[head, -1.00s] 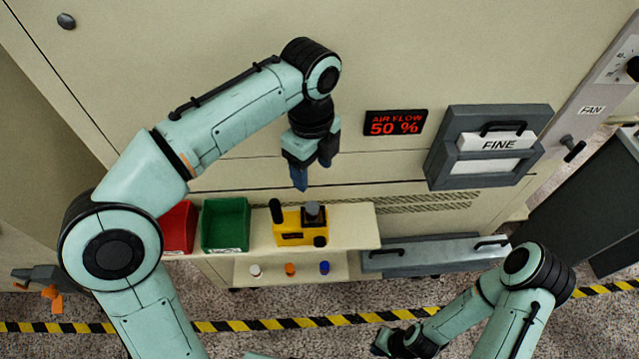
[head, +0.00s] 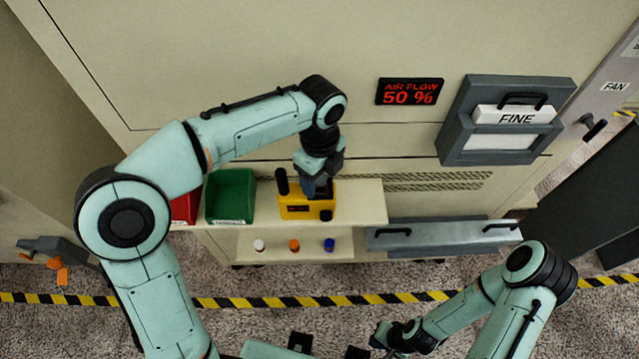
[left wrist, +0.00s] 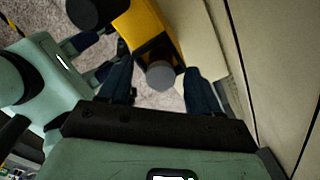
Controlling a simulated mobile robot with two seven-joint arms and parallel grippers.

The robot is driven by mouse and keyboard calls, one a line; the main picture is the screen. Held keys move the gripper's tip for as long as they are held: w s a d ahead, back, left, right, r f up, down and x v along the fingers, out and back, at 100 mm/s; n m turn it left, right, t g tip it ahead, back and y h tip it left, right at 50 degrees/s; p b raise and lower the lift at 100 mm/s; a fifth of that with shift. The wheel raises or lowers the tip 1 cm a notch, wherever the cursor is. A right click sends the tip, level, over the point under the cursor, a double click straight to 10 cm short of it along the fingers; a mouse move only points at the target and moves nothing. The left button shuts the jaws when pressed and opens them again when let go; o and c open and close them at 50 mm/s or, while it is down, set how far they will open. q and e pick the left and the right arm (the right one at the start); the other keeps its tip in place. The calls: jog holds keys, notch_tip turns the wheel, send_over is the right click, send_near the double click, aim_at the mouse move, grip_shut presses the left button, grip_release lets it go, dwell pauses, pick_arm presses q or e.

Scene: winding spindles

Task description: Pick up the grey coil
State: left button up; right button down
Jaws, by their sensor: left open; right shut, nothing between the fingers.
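The grey coil (left wrist: 160,75) shows end-on as a round grey disc in the left wrist view, seated at the yellow device (left wrist: 145,28). My left gripper (head: 317,190) is open and points down over the yellow device (head: 293,208) on the shelf. In the left wrist view its two dark blue fingers stand on either side of the coil, with gaps visible. In the head view the gripper hides the coil. My right gripper (head: 382,338) is low at the bottom, shut and empty, away from the shelf.
A green bin (head: 230,195) and a partly hidden red bin (head: 182,208) stand left of the device. White, orange and blue spools (head: 294,245) sit on the lower shelf. A grey drawer (head: 440,236) is at right. The upper shelf (head: 362,205) is clear right of the device.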

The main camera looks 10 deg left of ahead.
pick_arm(q)
jog(key=shift+f, duration=0.4)
jog(key=c, duration=1.2)
jog(key=shift+o, duration=0.2)
jog(key=shift+r, duration=0.2)
